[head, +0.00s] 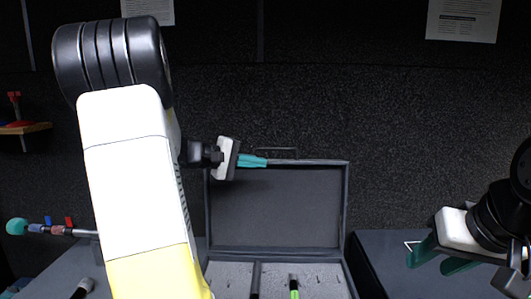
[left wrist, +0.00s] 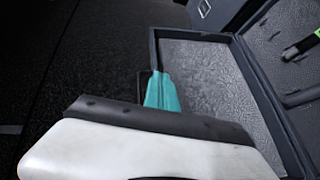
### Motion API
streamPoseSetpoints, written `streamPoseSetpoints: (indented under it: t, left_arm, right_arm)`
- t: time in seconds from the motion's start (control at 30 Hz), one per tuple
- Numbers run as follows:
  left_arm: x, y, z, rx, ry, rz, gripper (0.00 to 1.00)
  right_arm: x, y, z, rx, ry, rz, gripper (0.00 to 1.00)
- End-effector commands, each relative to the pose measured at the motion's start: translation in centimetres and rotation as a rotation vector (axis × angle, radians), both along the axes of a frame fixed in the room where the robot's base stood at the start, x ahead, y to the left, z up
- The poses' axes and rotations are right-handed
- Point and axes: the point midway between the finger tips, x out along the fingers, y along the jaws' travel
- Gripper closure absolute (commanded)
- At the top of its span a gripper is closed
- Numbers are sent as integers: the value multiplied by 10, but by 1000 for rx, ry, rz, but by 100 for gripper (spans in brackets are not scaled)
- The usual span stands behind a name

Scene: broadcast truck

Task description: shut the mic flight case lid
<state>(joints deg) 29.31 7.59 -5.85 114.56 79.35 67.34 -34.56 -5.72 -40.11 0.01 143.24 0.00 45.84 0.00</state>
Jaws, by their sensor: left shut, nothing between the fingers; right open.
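The mic flight case stands open on the counter, its lid (head: 275,208) raised upright at the back. Its grey foam base (head: 322,278) is partly visible at the bottom of the head view. My left gripper (head: 262,161) is shut and empty, with its teal fingertips at the top edge of the lid, left of the middle. In the left wrist view the teal fingers (left wrist: 161,92) overlap the lid (left wrist: 205,75) near its edge; I cannot tell if they touch it. My right gripper (head: 436,258) is open and empty, off to the right of the case.
A green-banded microphone (head: 294,287) lies in the case base. A teal-headed microphone (head: 17,226) shows at the far left, with another dark object (head: 82,288) on the counter. A dark wall is close behind the lid.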

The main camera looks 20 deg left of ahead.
Motion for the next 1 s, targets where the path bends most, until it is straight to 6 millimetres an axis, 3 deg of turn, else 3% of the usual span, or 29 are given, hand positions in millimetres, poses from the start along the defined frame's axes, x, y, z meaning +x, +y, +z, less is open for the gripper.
streamPoseSetpoints:
  t: [0.03, 0.1, 0.2, 0.3, 0.47, 0.8, 1.0]
  left_arm:
    - [16, 34, -5, -51, -30, 71, 100]
    - [31, 70, -6, -100, -81, 149, 100]
    - [43, 107, -7, -142, -135, 228, 100]
    - [48, 124, -8, -159, -162, 264, 100]
    - [62, 120, -7, -161, -169, 270, 100]
    - [115, 90, -10, -161, -166, 267, 100]
    - [133, 82, -10, -162, -166, 269, 100]
  right_arm:
    - [0, 0, 0, 0, 0, 0, 56]
    - [0, 0, 0, 0, 0, 0, 56]
    - [0, 0, 0, 0, 0, 0, 56]
    - [0, 0, 0, 0, 0, 0, 56]
    - [0, 0, 0, 0, 0, 0, 56]
    - [0, 0, 0, 0, 0, 0, 56]
    - [0, 0, 0, 0, 0, 0, 56]
